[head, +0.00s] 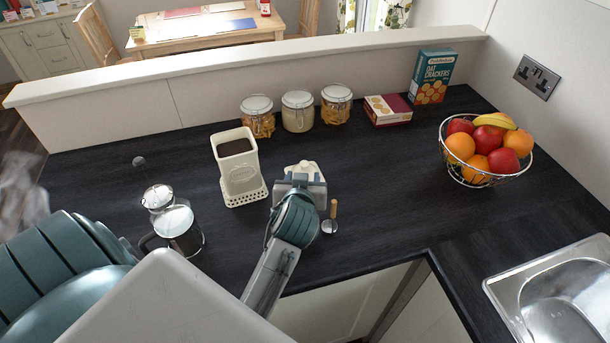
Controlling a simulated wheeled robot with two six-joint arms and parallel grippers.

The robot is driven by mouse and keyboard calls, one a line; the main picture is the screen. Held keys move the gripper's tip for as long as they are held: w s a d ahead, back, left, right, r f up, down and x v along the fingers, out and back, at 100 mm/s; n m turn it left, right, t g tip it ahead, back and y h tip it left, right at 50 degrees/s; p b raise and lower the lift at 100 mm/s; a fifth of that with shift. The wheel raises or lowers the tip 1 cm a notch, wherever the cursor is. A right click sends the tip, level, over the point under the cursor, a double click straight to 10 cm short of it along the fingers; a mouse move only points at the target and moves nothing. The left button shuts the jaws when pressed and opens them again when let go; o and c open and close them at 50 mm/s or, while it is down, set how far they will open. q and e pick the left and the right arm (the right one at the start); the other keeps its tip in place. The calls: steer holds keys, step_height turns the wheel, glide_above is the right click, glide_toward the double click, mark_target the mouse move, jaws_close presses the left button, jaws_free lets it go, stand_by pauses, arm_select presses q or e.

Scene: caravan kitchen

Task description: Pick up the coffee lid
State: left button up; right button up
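The coffee lid (303,168) is a cream piece with a small knob on top. It shows on the dark worktop just beyond my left gripper, right of the open cream coffee canister (239,172). My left gripper (300,182) is over the near part of the lid and hides it. I see the gripper from behind, so its fingertips and any contact with the lid are hidden. My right gripper is not in view.
A French press (176,222) stands left of the canister. A scoop with a wooden handle (332,215) is close right of my wrist. Jars (298,112) and boxes (433,77) line the back. A fruit basket (484,150) and sink (555,298) are right. The worktop's middle right is clear.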

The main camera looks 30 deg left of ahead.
mark_target(304, 164)
arm_select(q)
steer(key=p+x, duration=0.1)
steer(key=x, duration=0.3)
steer(key=shift+w+a+r, duration=0.15)
steer(key=shift+w+a+f+p, duration=0.15)
steer(key=shift+w+f+p, duration=0.05)
steer(key=shift+w+p, duration=0.1)
steer(key=shift+w+a+f+p, duration=0.2)
steer(key=shift+w+a+p, duration=0.15)
steer(key=shift+w+p, duration=0.15)
steer(key=p+x, duration=0.1)
steer(key=x, duration=0.2)
steer(key=shift+f+p, duration=0.1)
steer(key=shift+p, duration=0.2)
steer(key=shift+w+a+f, duration=0.25)
steer(key=shift+w+f, duration=0.1)
steer(key=c, duration=0.3)
jaws_close()
steer(key=shift+r, duration=0.1)
